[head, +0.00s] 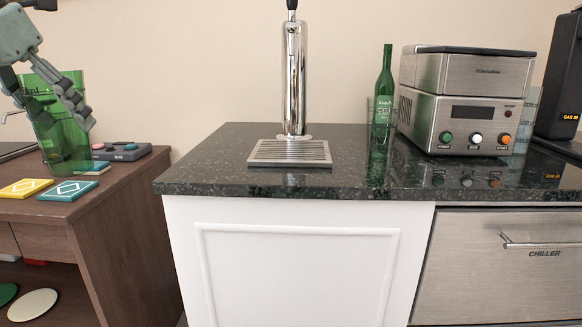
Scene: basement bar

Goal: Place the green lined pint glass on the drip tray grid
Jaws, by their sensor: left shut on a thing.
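A green see-through pint glass (62,142) is at the far left, upright with a slight tilt, over the brown wooden cabinet. My left gripper (58,108) is shut on it, with one finger across its near right side; the other finger is partly hidden. I cannot tell whether the glass base touches the cabinet top. The drip tray grid (290,153) lies on the dark stone counter in front of the chrome tap column, and it is bare. My right gripper is not in view.
The chrome tap column (294,80) rises behind the grid. A green bottle (383,100) and a steel appliance (466,100) stand to its right. Yellow (25,188) and teal (67,191) coasters lie on the cabinet (115,185). A gap separates cabinet and counter (215,160).

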